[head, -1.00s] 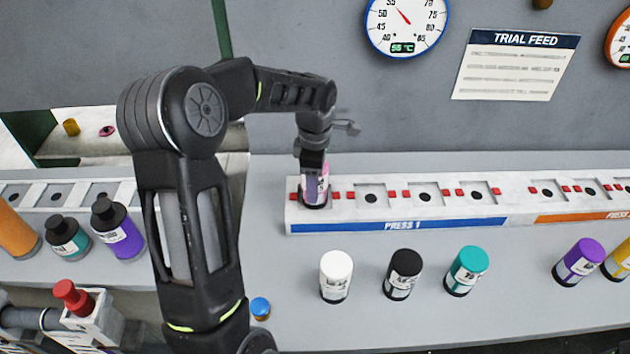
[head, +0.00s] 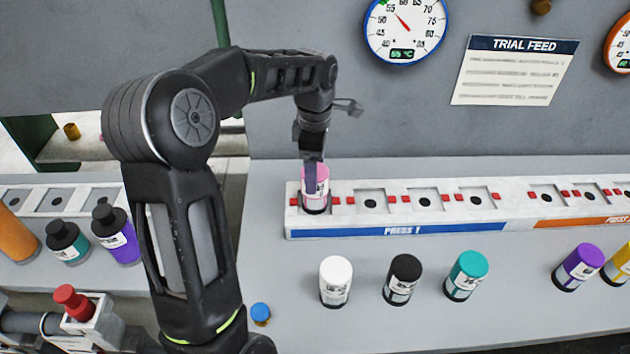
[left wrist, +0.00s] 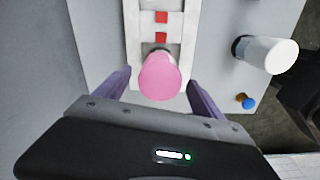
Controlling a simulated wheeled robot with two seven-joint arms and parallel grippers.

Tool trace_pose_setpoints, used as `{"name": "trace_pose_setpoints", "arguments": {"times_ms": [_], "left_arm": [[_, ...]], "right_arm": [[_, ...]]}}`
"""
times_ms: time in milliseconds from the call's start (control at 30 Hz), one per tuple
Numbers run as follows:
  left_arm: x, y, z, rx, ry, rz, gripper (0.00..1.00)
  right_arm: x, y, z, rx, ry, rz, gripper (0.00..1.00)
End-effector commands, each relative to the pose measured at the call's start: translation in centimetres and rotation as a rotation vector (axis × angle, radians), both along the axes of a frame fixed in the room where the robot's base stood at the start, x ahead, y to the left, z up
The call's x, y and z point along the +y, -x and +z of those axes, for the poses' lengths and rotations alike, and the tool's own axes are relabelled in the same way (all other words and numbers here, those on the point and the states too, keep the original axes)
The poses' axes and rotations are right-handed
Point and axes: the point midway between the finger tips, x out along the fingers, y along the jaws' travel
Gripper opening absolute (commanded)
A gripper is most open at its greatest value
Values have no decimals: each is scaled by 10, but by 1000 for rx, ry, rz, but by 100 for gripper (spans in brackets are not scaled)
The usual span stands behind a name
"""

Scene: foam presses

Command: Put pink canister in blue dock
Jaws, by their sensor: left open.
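The pink canister (head: 315,189) stands upright in the leftmost slot of the blue-striped dock marked PRESS 1 (head: 390,229). In the left wrist view the canister's pink top (left wrist: 160,76) lies between the two fingers, with a gap on each side. My left gripper (head: 312,172) is open around the canister's upper part from above; its fingers (left wrist: 158,88) look clear of the canister. The canister's base is partly hidden by the slot's front edge. My right gripper is not in view.
White (head: 336,281), black (head: 403,279) and teal (head: 466,276) canisters stand in front of the dock. A purple canister (head: 577,267) stands farther right, near an orange-striped dock (head: 585,215). A blue cap (head: 260,313) lies near my left arm. The dock's other visible slots are empty.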

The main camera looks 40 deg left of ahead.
Motion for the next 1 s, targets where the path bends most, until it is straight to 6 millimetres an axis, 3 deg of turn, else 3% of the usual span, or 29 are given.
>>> {"name": "trace_pose_setpoints", "arguments": {"times_ms": [133,333,1000], "left_arm": [[0,-1,32,-3,-1,0,79],[0,0,56,-1,0,-1,79],[0,0,60,1,0,-1,79]], "right_arm": [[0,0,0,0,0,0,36],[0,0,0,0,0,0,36],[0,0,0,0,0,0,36]]}}
